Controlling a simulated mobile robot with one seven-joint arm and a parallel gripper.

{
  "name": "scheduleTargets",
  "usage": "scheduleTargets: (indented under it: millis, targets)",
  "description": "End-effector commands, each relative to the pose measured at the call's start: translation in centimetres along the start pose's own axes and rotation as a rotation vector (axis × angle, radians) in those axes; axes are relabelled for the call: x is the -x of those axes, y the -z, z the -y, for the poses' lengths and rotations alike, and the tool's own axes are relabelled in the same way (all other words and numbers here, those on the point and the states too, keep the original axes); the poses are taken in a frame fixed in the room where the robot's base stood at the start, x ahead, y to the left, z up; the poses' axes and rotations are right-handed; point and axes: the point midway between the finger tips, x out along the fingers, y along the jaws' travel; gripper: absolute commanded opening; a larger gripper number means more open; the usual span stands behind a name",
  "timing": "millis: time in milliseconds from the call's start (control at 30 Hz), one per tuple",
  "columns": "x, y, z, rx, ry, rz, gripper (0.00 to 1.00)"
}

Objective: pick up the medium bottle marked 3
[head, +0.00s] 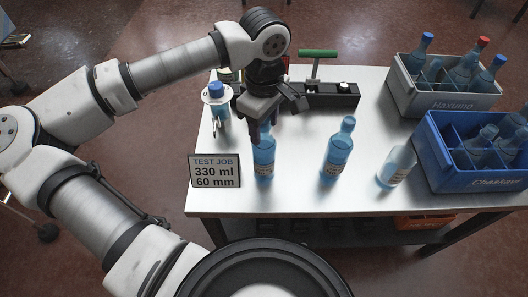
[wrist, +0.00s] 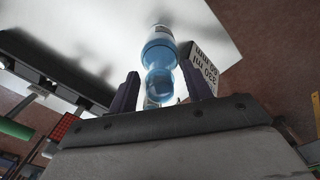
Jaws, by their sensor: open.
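Three blue-tinted bottles stand on the white table in the head view: one under my gripper (head: 264,160), one in the middle (head: 338,152) and a paler, wider one at the right (head: 395,166). Their labels are too small to read, so I cannot tell which is marked 3. My gripper (head: 263,127) is open and points down over the left bottle, hiding its top. In the wrist view this bottle (wrist: 160,52) lies between the two spread fingers of my gripper (wrist: 159,75). I see no clear finger contact.
A sign reading 330 ml, 60 mm (head: 214,170) stands left. A blue-capped bottle (head: 216,97) sits in a holder behind it. A black fixture with a green handle (head: 320,92) is at the back. Grey (head: 450,103) and blue (head: 482,182) crates hold bottles at the right.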

Motion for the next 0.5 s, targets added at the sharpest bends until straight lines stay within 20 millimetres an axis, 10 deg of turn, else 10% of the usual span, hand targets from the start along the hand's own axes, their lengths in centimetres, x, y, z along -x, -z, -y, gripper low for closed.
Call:
scheduleTargets:
  millis: [233,500]
  targets:
    - [-0.26,0.01,-0.02,0.000,-0.001,0.000,0.49]
    - [-0.23,0.00,-0.02,0.000,-0.001,0.000,0.15]
